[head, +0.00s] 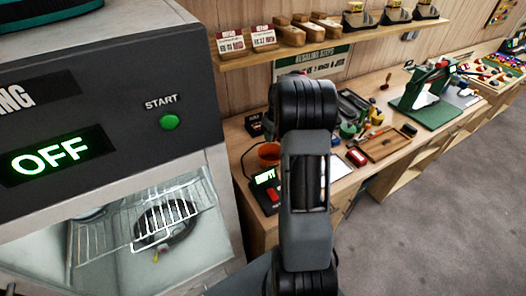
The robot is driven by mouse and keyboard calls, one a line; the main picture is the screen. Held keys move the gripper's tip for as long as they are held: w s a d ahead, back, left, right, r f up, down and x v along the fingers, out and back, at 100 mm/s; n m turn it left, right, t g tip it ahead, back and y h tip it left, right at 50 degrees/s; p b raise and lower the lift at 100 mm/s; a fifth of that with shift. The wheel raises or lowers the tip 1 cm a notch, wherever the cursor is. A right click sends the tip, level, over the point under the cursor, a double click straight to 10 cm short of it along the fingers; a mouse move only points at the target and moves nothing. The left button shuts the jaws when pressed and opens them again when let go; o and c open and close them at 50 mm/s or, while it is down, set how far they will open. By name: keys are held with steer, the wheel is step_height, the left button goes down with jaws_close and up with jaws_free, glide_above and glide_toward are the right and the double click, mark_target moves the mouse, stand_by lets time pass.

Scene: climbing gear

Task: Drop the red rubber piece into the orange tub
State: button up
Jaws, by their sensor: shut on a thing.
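The orange tub (269,154) stands on the wooden bench, just left of my dark arm. Part of its right side is close to or behind the arm. My gripper does not show; the arm rises through the middle of the head view and its far end is hidden. I cannot make out the red rubber piece for sure. A small red shape (272,195) shows on or beside a black device with a lit green display (263,178), in front of the tub; I cannot tell what it is.
A grey oven-like machine (190,110) with a lit OFF display and wire rack fills the left. The bench holds a wooden tray (386,143), small tools and a green stand (424,98). A shelf (330,42) runs above. Grey floor lies clear at right.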

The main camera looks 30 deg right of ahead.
steer(key=shift+w+f, duration=0.1)
steer(key=shift+f, duration=0.1)
steer(key=shift+d+f+b, duration=0.1)
steer(key=shift+f+b, duration=0.6)
steer(key=shift+f, duration=0.2)
steer(key=shift+f+b, duration=1.1)
steer(key=shift+f, duration=0.8)
steer(key=o, duration=1)
steer(key=r, duration=0.4)
steer(key=s+r+b, duration=0.1)
steer(key=r, duration=0.8)
steer(key=shift+s+r+b, duration=0.4)
steer(key=shift+d, duration=0.1)
